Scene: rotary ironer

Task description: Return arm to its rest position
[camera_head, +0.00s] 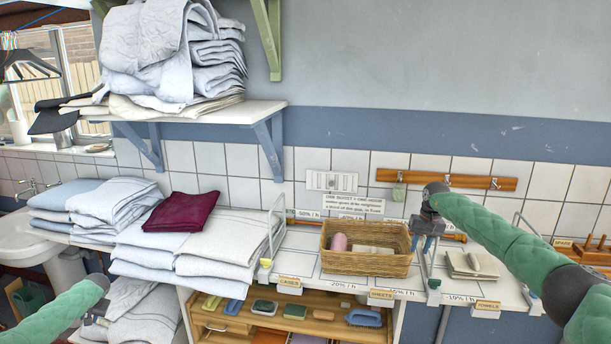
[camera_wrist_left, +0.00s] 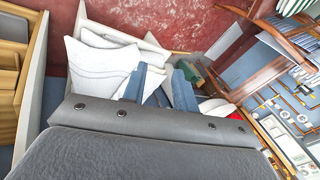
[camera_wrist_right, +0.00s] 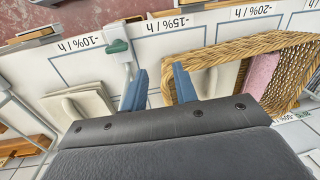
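My right arm (camera_head: 500,235), in a green quilted sleeve, reaches in from the right over the shelf. Its gripper (camera_head: 427,243) points down at the right end of the wicker basket. In the right wrist view its two blue fingers (camera_wrist_right: 160,88) stand apart with nothing between them. The basket rim lies close by one finger; I cannot tell whether they touch. My left arm (camera_head: 58,312) comes in low at the left, beside the folded linen. In the left wrist view its blue fingers (camera_wrist_left: 158,90) are apart and empty, with pale linen (camera_wrist_left: 108,68) beyond them.
The wicker basket (camera_head: 345,262) holds a pink roll and a pale item. Wire dividers (camera_head: 431,275) stand on the white shelf. Folded linen (camera_head: 205,245) with a maroon cloth (camera_head: 182,212) fills the left. A peg rail (camera_head: 447,179) is on the wall. Brushes lie in the lower cubby.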

